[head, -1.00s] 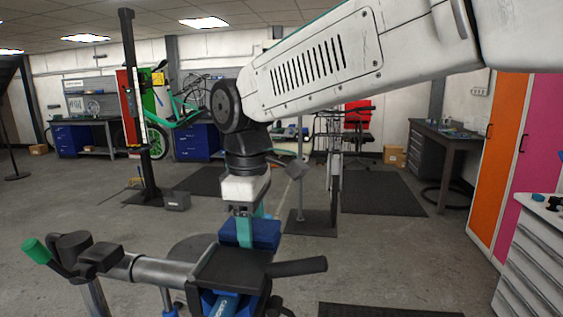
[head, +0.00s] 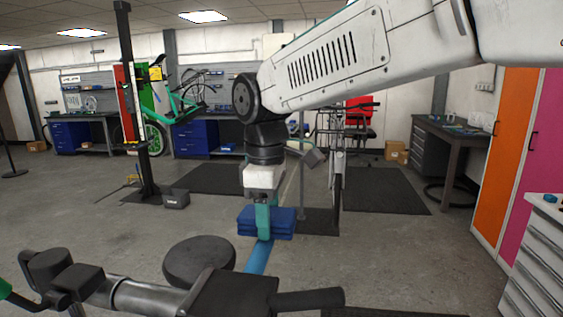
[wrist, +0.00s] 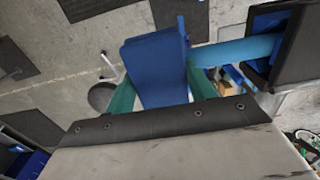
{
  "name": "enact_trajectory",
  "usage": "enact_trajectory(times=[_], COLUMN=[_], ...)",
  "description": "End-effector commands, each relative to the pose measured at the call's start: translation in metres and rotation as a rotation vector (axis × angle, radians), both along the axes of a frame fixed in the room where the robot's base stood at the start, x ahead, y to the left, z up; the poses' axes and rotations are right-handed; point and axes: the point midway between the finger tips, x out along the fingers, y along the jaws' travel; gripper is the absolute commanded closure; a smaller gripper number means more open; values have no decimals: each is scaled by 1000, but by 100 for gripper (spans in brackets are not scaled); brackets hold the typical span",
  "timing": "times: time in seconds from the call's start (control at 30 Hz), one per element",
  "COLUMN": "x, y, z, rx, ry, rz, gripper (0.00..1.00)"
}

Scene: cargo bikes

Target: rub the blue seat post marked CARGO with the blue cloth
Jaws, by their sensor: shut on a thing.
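My gripper (head: 263,218) has teal fingers and is shut on the folded blue cloth (head: 283,226). In the wrist view the cloth (wrist: 155,58) sits between the fingers and sticks out beyond them. The lighter blue seat post (head: 258,258) slopes up from behind the black handlebar box to just below the cloth. In the wrist view the post (wrist: 238,50) runs from the right to the cloth's edge, partly behind a finger. I cannot tell whether cloth and post touch. No CARGO lettering is readable now.
A handlebar (head: 150,297) and black box (head: 235,294) fill the near foreground. A dark round seat (head: 199,261) is left of the post. A black repair stand (head: 140,120) stands behind left. Drawers (head: 530,250) are at right. Open floor lies around.

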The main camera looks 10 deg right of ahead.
Motion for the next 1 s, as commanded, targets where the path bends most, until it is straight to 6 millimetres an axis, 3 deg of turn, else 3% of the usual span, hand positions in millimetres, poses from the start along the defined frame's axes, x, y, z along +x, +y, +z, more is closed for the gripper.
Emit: enact_trajectory(times=[0.17,0.23,1.0], x=[2,2,1], y=[-2,1,0], z=[4,22,82], rx=[0,1,0], ry=[-1,-5,0], rz=[3,6,6], gripper=[64,64,64])
